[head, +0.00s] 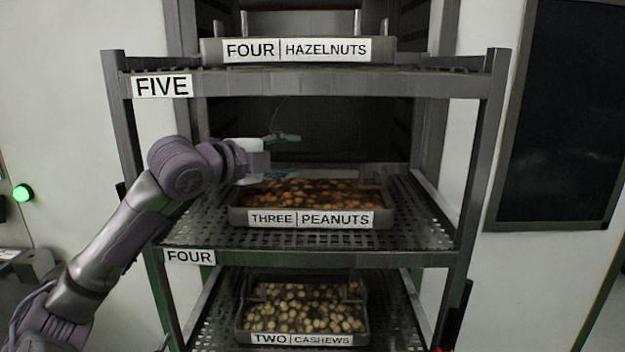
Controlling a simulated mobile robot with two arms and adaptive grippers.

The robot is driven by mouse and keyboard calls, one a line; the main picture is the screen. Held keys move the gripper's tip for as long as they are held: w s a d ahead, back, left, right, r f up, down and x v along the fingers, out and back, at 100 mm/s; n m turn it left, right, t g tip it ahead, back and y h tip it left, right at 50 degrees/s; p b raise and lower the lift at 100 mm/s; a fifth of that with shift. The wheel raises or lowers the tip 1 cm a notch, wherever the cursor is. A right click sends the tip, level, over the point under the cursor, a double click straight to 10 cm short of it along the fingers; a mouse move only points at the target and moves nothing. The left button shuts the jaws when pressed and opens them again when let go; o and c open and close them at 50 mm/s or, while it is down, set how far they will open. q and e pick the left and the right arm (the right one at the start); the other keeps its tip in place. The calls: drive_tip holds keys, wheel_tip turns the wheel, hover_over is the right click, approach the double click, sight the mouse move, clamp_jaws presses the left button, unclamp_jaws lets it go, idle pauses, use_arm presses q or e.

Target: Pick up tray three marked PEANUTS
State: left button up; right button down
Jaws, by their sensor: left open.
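The tray marked THREE PEANUTS (375,219) sits on the perforated middle shelf, above the label FOUR. It is full of brown nuts. I cannot tell whether the lower finger touches the tray. An upright handle shows at the tray's right end; the left end is partly hidden behind my gripper. My right gripper is not in view.
The tray marked FOUR HAZELNUTS (380,50) is on the shelf above, labelled FIVE (162,86). The tray marked TWO CASHEWS (360,338) is on the shelf below. Rack posts (480,160) frame both sides. Bare shelf (425,225) lies right of the peanuts tray.

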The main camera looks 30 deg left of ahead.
sight(302, 158)
use_arm(q)
drive_tip(key=shift+w, duration=0.45)
drive_tip(key=shift+w+f, duration=0.1)
drive_tip(key=shift+w, duration=0.15)
drive_tip(key=p+x, duration=0.3)
drive_tip(key=x, duration=0.1)
drive_tip(key=shift+d+f+p, duration=0.1)
drive_tip(key=shift+d+p, duration=0.1)
drive_tip(key=shift+p, duration=0.1)
drive_tip(key=shift+w+f, duration=0.3)
drive_tip(key=shift+w, duration=0.1)
drive_tip(key=shift+s, duration=0.15)
drive_tip(key=shift+c, duration=0.2)
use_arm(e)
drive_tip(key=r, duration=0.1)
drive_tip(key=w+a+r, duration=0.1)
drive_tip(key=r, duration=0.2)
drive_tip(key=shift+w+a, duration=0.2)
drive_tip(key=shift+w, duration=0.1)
use_arm(q)
drive_tip(key=shift+r, duration=0.1)
drive_tip(key=shift+c, duration=1.3)
clamp_jaws()
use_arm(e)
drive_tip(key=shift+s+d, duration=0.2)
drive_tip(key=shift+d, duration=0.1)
